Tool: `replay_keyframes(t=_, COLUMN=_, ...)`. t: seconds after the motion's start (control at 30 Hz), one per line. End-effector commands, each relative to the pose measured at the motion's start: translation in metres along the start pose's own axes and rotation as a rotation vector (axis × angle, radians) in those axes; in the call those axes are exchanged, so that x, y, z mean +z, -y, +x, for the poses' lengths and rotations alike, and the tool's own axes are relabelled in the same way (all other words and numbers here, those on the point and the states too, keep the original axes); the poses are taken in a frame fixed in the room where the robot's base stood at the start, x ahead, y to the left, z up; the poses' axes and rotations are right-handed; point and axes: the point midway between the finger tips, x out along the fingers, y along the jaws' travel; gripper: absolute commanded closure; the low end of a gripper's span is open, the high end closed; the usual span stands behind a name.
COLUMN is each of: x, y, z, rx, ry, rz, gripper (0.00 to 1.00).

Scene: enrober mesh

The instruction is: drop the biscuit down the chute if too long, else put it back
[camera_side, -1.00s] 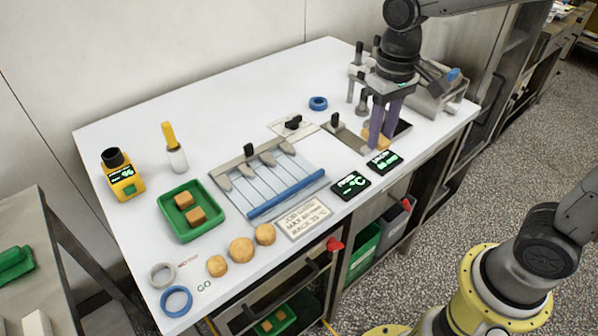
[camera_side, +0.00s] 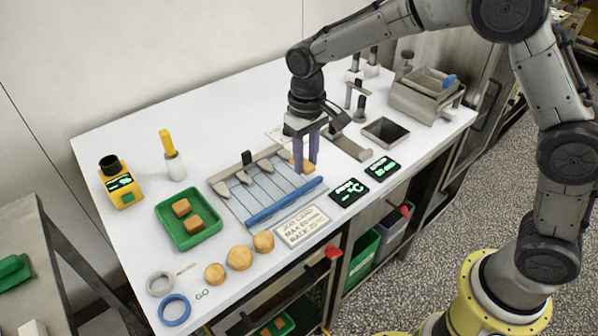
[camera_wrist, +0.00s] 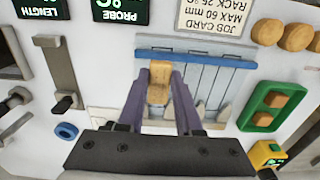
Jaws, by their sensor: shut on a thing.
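My gripper (camera_side: 307,168) is shut on a tan biscuit (camera_wrist: 159,82), one purple finger on each side. It is at the right end of the pale blue mesh rack (camera_side: 262,196), which has several lanes, grey pointed pieces and a blue front bar. I cannot tell whether the biscuit touches the rack. In the wrist view the biscuit lies over the rack's lane area (camera_wrist: 205,80). A square dark opening in a metal frame, perhaps the chute (camera_side: 385,132), is to the right of my gripper. The length display (camera_side: 382,167) is lit, but its digits are unreadable.
A green tray (camera_side: 178,243) with two biscuit pieces is left of the rack. Round biscuits (camera_side: 239,257) lie in front. The job card (camera_side: 301,226) reads max 60 mm. The probe display (camera_side: 349,191), a grey gauge (camera_side: 350,147) and a metal box (camera_side: 424,106) are to the right.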

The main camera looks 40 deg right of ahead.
Motion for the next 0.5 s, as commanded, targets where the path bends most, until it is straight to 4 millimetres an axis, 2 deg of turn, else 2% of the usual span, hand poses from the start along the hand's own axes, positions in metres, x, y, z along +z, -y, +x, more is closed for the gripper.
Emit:
replay_keyframes(t=0.27, x=-0.013, y=0.004, z=0.016, rx=0.000, ry=0.000, rz=0.000, gripper=0.97)
replay_keyframes(t=0.5, x=-0.017, y=0.004, z=0.047, rx=0.001, ry=0.002, rz=0.000, gripper=0.97)
